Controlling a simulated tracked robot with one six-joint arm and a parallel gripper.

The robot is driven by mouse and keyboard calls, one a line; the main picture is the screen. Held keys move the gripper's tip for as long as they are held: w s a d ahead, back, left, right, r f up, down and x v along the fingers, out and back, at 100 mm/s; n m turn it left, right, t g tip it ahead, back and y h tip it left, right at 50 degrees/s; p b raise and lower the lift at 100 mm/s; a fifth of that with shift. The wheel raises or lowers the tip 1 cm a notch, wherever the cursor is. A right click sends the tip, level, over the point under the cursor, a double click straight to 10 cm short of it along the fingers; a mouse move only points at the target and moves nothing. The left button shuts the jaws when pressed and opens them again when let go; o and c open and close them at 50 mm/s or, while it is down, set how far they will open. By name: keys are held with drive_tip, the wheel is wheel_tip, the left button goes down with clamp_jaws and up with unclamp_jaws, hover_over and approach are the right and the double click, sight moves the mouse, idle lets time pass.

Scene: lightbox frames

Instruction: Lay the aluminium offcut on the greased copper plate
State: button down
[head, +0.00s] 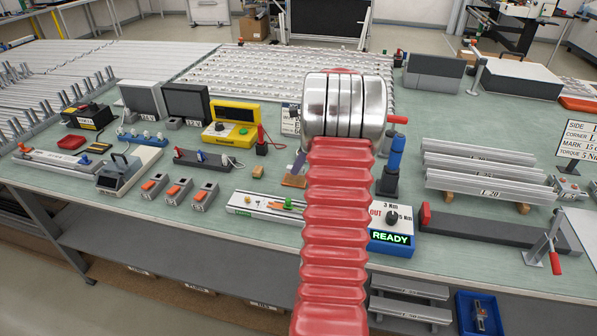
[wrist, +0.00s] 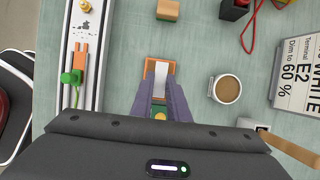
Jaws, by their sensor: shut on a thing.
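The copper plate (wrist: 152,68) is a small orange-brown plate lying flat on the bench; in the head view (head: 293,181) it shows just left of my arm. The aluminium offcut (wrist: 161,73) is a pale silvery strip over the middle of the plate. My gripper (wrist: 162,88) points down at the plate, its two grey-purple fingers closed on the near end of the offcut. In the head view, one finger (head: 299,163) shows above the plate, and my red arm hides the rest. I cannot tell whether the offcut touches the plate.
A white rail with green and orange clips (wrist: 90,25) runs left of the plate. A cup of brown liquid (wrist: 228,89) and a lettered sign (wrist: 297,80) stand to the right. A small wooden block (wrist: 168,10) lies beyond the plate, with bare bench between.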

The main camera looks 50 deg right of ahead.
drive_tip(key=shift+f, duration=1.5)
drive_tip(key=c, duration=1.7)
unclamp_jaws()
drive_tip(key=v, duration=1.2)
